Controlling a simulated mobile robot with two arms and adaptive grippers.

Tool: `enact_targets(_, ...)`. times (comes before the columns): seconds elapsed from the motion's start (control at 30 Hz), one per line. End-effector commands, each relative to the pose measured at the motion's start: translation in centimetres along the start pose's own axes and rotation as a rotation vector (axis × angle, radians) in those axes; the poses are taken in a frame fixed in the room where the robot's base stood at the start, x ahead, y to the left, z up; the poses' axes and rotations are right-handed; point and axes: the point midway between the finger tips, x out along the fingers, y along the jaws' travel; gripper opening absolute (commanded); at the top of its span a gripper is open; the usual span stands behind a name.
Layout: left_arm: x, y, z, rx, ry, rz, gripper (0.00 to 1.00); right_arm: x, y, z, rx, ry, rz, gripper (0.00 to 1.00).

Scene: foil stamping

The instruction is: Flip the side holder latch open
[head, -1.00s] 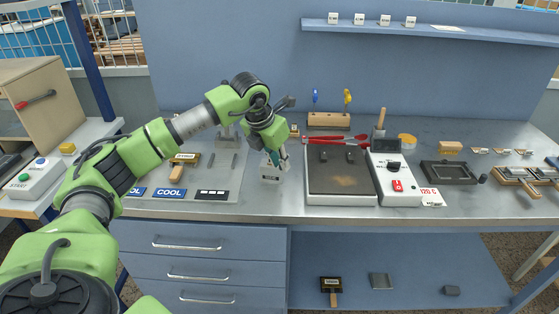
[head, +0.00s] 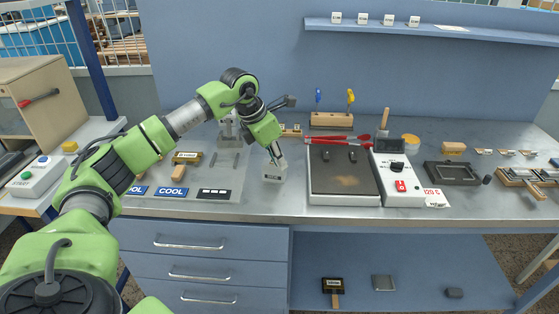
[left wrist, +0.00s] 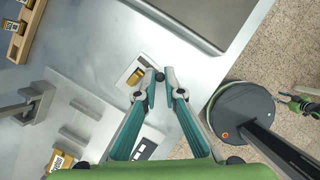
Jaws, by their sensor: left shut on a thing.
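The side holder (head: 274,174) is a small pale grey block with a dark label on its front, standing near the bench's front edge. In the left wrist view the holder (left wrist: 127,80) shows from above with a brass-coloured piece in it. My left gripper (head: 275,158) points down right over the holder. In the left wrist view its fingertips (left wrist: 157,78) are close together beside the holder, with a small dark knob (left wrist: 160,76) between them. The knob seems to be part of the holder's latch; the rest of the latch is hidden. My right gripper is not in view.
A hot plate (head: 341,188) stands just right of the holder, with its control box (head: 404,187) beside it. A wooden tool rack (head: 331,120) and red tongs (head: 335,140) are behind.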

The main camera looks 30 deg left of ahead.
Motion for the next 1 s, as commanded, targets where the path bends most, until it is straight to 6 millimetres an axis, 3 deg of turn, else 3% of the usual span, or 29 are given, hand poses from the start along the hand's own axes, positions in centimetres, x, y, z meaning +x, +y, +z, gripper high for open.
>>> enact_targets(0.23, -0.1, 0.0, 0.1, 0.0, -0.003, 0.001, 0.0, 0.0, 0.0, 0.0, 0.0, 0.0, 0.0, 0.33)
enact_targets(0.27, -0.1, 0.0, 0.1, 0.0, -0.003, 0.001, 0.16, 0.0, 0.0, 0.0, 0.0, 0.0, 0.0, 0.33)
enact_targets(0.67, -0.5, 0.0, 0.1, -0.001, -0.002, 0.001, 0.16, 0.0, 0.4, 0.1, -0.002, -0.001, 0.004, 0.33)
enact_targets(0.77, -1.7, 0.1, 0.1, 0.0, -0.005, 0.002, 0.16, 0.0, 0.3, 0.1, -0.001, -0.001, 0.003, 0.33)
enact_targets(1.0, -6.8, 0.1, 0.1, -0.001, -0.006, 0.004, 0.16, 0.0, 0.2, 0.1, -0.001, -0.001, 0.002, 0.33)
